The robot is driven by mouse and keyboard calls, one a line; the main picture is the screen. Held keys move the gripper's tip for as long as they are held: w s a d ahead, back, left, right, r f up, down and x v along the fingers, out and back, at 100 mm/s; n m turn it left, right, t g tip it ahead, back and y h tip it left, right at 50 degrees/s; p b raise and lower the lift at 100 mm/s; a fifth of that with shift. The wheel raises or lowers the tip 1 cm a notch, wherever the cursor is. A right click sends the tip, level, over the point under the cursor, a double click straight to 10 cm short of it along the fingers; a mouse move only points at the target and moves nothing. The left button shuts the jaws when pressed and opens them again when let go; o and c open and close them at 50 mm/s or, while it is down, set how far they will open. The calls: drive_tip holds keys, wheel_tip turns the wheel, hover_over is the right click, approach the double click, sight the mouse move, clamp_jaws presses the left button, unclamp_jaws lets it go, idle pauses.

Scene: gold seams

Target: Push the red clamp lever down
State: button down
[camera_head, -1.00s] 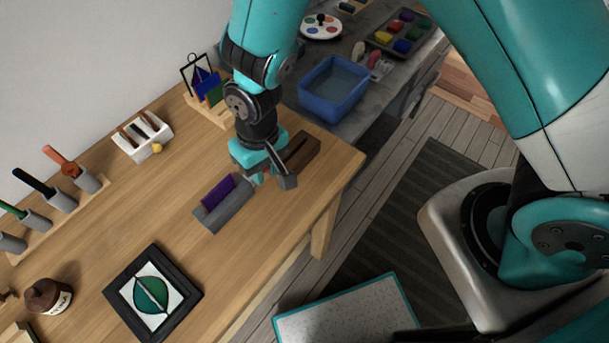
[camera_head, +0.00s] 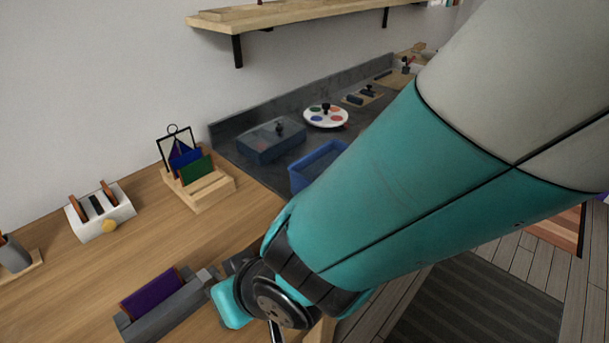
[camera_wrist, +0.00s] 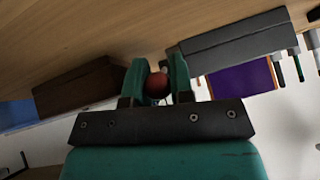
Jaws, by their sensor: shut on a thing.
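In the wrist view, the round red end of the clamp lever (camera_wrist: 157,85) sits between the two teal fingertips of my gripper (camera_wrist: 157,76). My gripper is shut on it. The lever's shaft cannot be made out. The grey clamp (camera_wrist: 232,44), with a purple panel (camera_wrist: 242,80) in it, is to the right of the fingers. In the head view the grey clamp (camera_head: 172,312) and purple panel (camera_head: 152,291) are at the bottom, left of my wrist. My arm hides the red lever and the fingertips there.
A dark brown block (camera_wrist: 78,88) lies left of the fingers in the wrist view. In the head view, a white holder (camera_head: 100,214) and a wooden rack (camera_head: 199,188) stand behind on the table. A blue basin (camera_head: 312,164) is beyond, partly hidden by my arm.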

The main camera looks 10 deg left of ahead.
drive_tip(key=shift+s+f, duration=0.1)
idle(0.4)
drive_tip(key=c, duration=1.1)
unclamp_jaws()
drive_tip(key=v, duration=1.7)
drive_tip(key=shift+d, duration=0.25)
